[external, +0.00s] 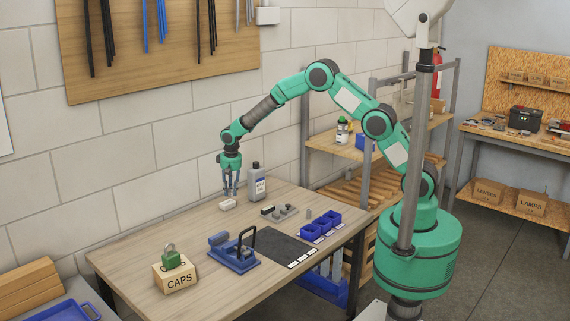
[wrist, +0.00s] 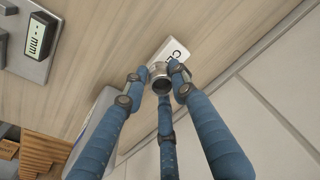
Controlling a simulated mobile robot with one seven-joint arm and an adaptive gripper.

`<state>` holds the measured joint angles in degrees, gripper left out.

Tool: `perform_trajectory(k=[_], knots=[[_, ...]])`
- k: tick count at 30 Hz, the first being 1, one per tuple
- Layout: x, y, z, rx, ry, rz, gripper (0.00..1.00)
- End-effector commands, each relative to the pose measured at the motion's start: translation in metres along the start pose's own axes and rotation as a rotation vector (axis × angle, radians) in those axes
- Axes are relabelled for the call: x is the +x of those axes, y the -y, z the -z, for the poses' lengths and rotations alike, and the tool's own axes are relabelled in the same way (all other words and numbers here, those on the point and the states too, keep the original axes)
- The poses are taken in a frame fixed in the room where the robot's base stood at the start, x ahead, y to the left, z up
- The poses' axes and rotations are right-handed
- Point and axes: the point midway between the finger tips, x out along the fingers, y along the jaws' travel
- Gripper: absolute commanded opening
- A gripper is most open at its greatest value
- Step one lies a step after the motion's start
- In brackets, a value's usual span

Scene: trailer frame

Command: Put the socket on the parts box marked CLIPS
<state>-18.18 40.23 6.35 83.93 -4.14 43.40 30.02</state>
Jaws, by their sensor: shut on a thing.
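My gripper (external: 231,192) points down over the far part of the wooden table. In the wrist view, its blue fingers (wrist: 160,82) are shut around a metal socket (wrist: 160,86), a short hollow cylinder. The small white parts box (external: 228,204) sits on the table just below the fingertips. In the wrist view, the white box (wrist: 174,46) shows behind the socket, with the start of a word, "CL", visible; the rest is hidden. I cannot tell whether the socket touches the box. The socket is too small to make out in the external view.
A grey bottle (external: 257,184) stands close to the right of my gripper. The table's left middle (external: 160,238) is clear.

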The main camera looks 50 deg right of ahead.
Motion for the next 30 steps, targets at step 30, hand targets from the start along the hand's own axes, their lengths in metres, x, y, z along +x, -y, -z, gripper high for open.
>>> perform_trajectory(k=[30], knots=[[0.037, 0.008, 0.013, 0.000, 0.000, 0.000, 0.00]])
